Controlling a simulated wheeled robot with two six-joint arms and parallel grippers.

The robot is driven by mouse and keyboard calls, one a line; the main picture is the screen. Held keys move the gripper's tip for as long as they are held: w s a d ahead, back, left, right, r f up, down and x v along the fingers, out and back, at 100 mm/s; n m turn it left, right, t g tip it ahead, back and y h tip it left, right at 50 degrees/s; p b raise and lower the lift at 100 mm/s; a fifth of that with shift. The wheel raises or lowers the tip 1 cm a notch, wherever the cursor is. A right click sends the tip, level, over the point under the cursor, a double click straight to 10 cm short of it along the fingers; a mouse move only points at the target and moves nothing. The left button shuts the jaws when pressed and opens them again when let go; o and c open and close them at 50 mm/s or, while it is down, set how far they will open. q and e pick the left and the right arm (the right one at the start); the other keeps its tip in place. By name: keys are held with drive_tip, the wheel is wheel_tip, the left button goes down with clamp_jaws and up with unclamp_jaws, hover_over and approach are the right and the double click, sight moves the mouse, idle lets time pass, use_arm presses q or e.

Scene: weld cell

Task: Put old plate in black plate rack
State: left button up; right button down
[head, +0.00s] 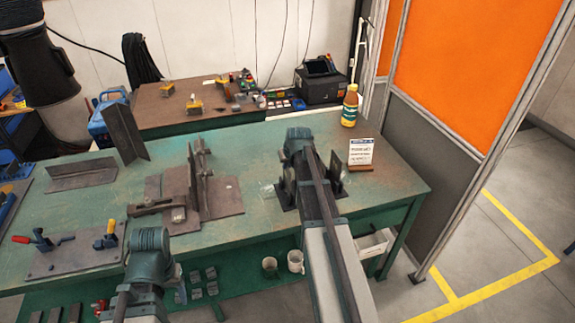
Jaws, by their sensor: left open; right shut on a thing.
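The black plate rack (286,190) stands on the green table, right of the middle, with dark upright parts showing on both sides of my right arm. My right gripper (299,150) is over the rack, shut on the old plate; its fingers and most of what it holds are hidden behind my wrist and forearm. A dark upright piece (337,165) shows just right of the arm; I cannot tell whether it is plate or rack. My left gripper (149,243) is open at the table's front edge, its fingers largely hidden under the wrist.
A steel fixture (215,195) stands left of the rack, with angle pieces (85,174) and a clamp board (72,252) further left. A sign card (361,151) and a yellow bottle (350,106) stand to the right. The table's right end (400,188) is clear.

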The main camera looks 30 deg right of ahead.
drive_tip(key=c, duration=0.9)
unclamp_jaws()
drive_tip(key=p+v, duration=1.2)
drive_tip(key=v, duration=0.2)
drive_tip(key=shift+f, duration=0.1)
drive_tip(key=shift+a, duration=0.1)
